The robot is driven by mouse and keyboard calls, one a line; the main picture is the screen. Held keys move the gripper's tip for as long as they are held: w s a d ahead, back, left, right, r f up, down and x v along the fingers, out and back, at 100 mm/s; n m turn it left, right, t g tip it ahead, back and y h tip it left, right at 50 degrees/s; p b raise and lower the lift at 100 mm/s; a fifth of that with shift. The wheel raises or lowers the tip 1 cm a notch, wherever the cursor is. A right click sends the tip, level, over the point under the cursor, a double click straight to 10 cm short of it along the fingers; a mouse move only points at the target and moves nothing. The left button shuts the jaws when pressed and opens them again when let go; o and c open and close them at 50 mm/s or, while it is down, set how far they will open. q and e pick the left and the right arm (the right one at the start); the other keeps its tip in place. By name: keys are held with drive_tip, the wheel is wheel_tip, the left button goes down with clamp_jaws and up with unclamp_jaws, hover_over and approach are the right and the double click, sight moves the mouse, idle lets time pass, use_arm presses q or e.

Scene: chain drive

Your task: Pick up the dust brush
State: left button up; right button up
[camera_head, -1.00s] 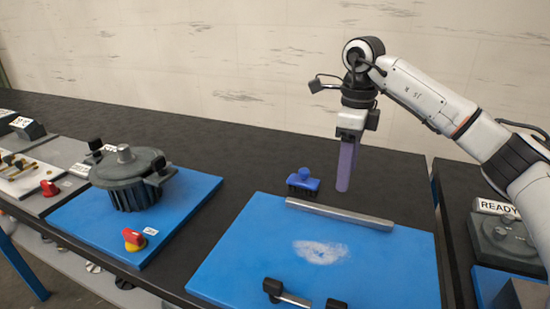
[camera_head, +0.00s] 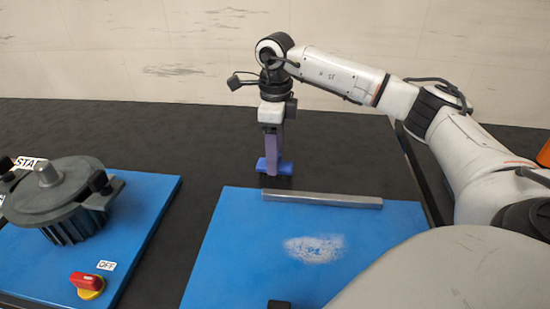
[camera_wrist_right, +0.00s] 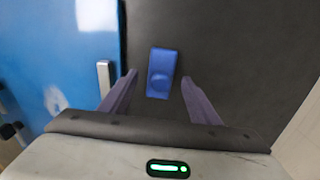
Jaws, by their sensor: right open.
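The blue dust brush (camera_head: 287,168) lies on the black table behind the blue board, partly hidden by my right gripper in the head view. My right gripper (camera_head: 271,172) points down over it, with purple fingers. The fingers are apart from each other and nothing is held. My left gripper is not in view.
A blue board (camera_head: 225,262) with a pale dust patch (camera_head: 314,249) and a grey metal bar (camera_head: 322,199) lies in front of the brush. A dark motor housing (camera_head: 62,200) and a red switch (camera_head: 86,281) sit on another board at left. Black table around the brush is clear.

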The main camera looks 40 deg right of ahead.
wheel_tip(320, 180, down, 2)
drive_tip(key=shift+f, duration=0.1)
drive_tip(key=c, duration=1.2)
wheel_tip(320, 180, up, 10)
drive_tip(key=shift+r, duration=0.1)
drive_tip(key=o, duration=0.5)
drive_tip(key=shift+c, duration=0.2)
drive_tip(key=c, duration=0.3)
